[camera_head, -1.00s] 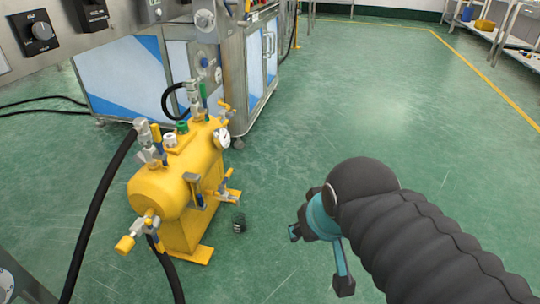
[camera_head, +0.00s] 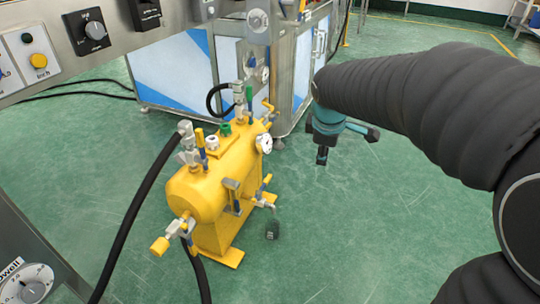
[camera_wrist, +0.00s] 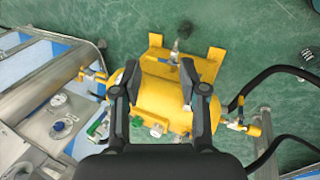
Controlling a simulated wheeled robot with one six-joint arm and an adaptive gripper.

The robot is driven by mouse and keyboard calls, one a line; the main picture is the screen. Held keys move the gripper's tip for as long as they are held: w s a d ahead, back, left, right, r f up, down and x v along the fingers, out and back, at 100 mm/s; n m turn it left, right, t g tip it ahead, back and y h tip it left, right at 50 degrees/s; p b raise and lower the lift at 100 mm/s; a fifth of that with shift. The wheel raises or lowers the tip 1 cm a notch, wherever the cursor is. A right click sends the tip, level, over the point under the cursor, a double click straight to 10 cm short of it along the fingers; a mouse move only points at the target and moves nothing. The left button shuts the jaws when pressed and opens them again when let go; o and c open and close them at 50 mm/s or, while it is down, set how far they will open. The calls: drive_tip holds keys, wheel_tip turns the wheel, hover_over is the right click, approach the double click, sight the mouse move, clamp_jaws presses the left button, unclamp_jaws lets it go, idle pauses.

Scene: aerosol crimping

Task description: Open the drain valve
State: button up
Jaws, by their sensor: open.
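A yellow tank (camera_head: 205,187) stands on the floor at the left in the head view; it also fills the middle of the wrist view (camera_wrist: 160,106). A small valve (camera_head: 264,200) sticks out low on its right side, above a small dark cup-like object (camera_head: 272,229). This looks like the drain valve, but no label is readable. In the wrist view the low valve (camera_wrist: 175,55) sits beyond the fingertips. My gripper (camera_head: 347,145) is open and empty, apart from the tank, to its upper right. Its two fingers (camera_wrist: 161,92) frame the tank from above in the wrist view.
Several other valves, including a front one (camera_head: 172,235), and a gauge (camera_head: 265,144) project from the tank. Black hoses (camera_head: 137,200) hang at the left. A steel cabinet (camera_head: 180,75) stands behind. The green floor right of the tank is clear.

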drive_tip(key=w+a+f+n+p, duration=0.1)
drive_tip(key=w+a+f+n, duration=0.65)
drive_tip(key=w, duration=0.35)
drive_tip(key=n+p, duration=0.2)
drive_tip(key=n, duration=0.8)
approach(267, 178)
drive_tip(key=shift+m+h, duration=0.25)
drive_tip(key=shift+h, duration=0.15)
drive_tip(key=x, duration=0.2)
drive_tip(key=b+x, duration=0.1)
drive_tip(key=x, duration=0.5)
drive_tip(key=shift+w+a+f+b, duration=0.1)
drive_tip(key=shift+a+f+b, duration=0.2)
drive_tip(key=shift+b, duration=0.1)
clamp_jaws()
